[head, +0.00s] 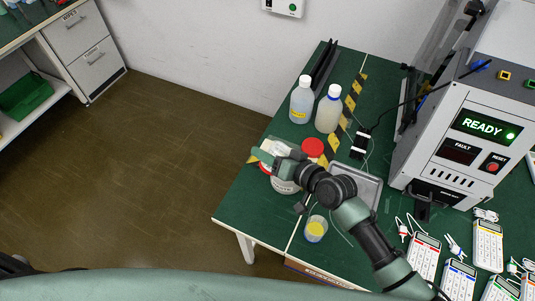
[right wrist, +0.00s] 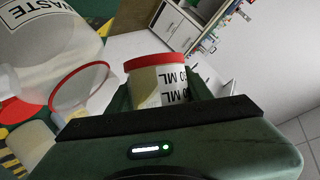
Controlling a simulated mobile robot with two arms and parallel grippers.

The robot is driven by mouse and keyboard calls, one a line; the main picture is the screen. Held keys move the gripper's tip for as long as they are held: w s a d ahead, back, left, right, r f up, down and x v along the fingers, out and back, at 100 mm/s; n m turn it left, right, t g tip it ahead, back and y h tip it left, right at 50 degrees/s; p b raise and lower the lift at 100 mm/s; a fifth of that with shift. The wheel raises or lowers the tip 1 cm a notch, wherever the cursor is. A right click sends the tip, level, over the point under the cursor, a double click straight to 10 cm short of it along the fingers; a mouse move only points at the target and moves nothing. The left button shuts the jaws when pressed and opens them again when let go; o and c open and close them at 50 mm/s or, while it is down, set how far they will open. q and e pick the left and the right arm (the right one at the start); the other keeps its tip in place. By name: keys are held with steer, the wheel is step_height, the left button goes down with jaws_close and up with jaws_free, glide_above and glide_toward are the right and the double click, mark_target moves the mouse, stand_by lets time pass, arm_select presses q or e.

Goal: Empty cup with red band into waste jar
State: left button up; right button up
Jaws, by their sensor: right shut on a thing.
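My right gripper (head: 268,156) is over the left end of the green table and is shut on the cup with red band. In the right wrist view the cup (right wrist: 160,84) sits between the fingers, with a red rim and black ML marks. How far it is tipped is hard to tell. The clear waste jar (head: 285,186) stands under the gripper, partly hidden by it; its WASTE label shows in the right wrist view (right wrist: 42,18). A clear, red-rimmed vessel (right wrist: 84,92) is beside the held cup there. My left gripper is not in view.
A red lid (head: 313,147) lies behind the gripper. Two bottles (head: 301,101) (head: 328,112) stand further back. A cup with yellow contents (head: 316,229) stands near the front edge. A grey tray (head: 370,190), keypads (head: 488,245) and the tester (head: 455,140) are to the right.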

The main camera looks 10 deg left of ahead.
steer(key=shift+w+r, duration=0.1)
steer(key=shift+r, duration=0.05)
stand_by(0.5)
steer(key=shift+r+m+g+y+b, duration=0.3)
steer(key=shift+r+m+y+b, duration=0.45)
steer(key=shift+m, duration=0.45)
stand_by(1.2)
steer(key=shift+f+b, duration=0.15)
steer(key=shift+b, duration=0.15)
steer(key=shift+f+b, duration=0.1)
steer(key=shift+b, duration=0.2)
steer(key=shift+m, duration=0.3)
steer(key=shift+f+b, duration=0.1)
steer(key=shift+b, duration=0.35)
stand_by(0.5)
steer(key=shift+f+m+y+b, duration=0.1)
steer(key=shift+m+y+b, duration=0.25)
steer(key=shift+b, duration=0.1)
steer(key=shift+r+m+g+y+b, duration=0.3)
steer(key=shift+r+m+y+b, duration=0.35)
steer(key=shift+m+b, duration=0.45)
stand_by(1.6)
